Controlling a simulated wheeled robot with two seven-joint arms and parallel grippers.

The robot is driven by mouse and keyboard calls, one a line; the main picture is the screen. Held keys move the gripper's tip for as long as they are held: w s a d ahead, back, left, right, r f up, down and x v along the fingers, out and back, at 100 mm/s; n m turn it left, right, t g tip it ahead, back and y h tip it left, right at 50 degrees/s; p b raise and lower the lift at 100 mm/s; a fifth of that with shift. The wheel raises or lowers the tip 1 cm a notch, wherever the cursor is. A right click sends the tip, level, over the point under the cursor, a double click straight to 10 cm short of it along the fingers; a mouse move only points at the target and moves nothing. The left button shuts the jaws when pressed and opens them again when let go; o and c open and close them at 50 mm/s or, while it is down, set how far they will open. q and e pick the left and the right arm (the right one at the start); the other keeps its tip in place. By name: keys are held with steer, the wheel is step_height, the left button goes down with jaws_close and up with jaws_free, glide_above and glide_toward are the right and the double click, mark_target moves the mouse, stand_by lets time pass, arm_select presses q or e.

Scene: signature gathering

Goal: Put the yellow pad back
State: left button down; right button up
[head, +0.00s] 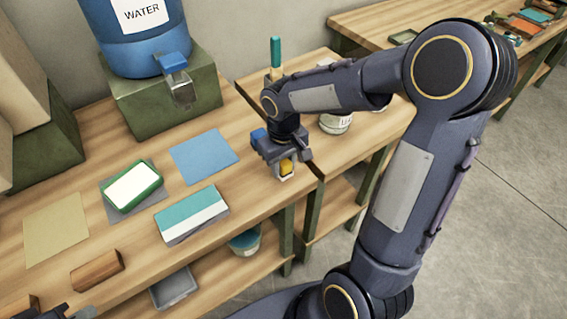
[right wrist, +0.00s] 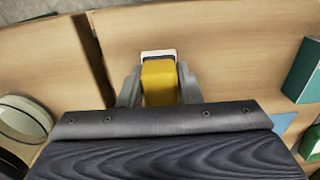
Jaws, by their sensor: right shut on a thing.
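The yellow pad (head: 286,166) is in my right gripper (head: 283,170), near the front right corner of the nearer bench. In the right wrist view the yellow pad (right wrist: 159,82) is a yellow block between the two fingers (right wrist: 158,86), with a white, dark-lined edge beyond it. I cannot tell whether it touches the bench top. A bare tan square (head: 56,228) lies on the bench at the left, and a bare blue square (head: 203,157) lies nearer the gripper. My left gripper (head: 77,312) only just shows at the lower left edge, mostly cut off.
A green-rimmed white pad (head: 133,186) sits on a grey square. A teal and white box (head: 191,212) and a wooden block (head: 97,269) are near the front edge. A blue water drum (head: 135,40) stands behind on a green stand. A white tub (head: 335,123) is right of my gripper.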

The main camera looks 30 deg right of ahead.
mark_target(284, 161)
steer(key=o, duration=0.9)
steer(key=shift+f, duration=0.15)
step_height(284, 161, up, 12)
steer(key=shift+f+p, duration=0.1)
steer(key=shift+p, duration=0.35)
steer(key=s+a+m+t+y, duration=0.1)
steer(key=s+t, duration=0.1)
steer(key=s, duration=0.3)
steer(key=s+a+f+t+y, duration=0.1)
steer(key=s, duration=0.5)
steer(key=s+a+m+t+y, duration=0.1)
steer(key=s+a+t, duration=0.1)
steer(key=s, duration=0.3)
steer(key=shift+s+a+f+m+t+y, duration=0.1)
steer(key=shift+s+f+m+t+y, duration=0.2)
steer(key=shift+s+y, duration=0.1)
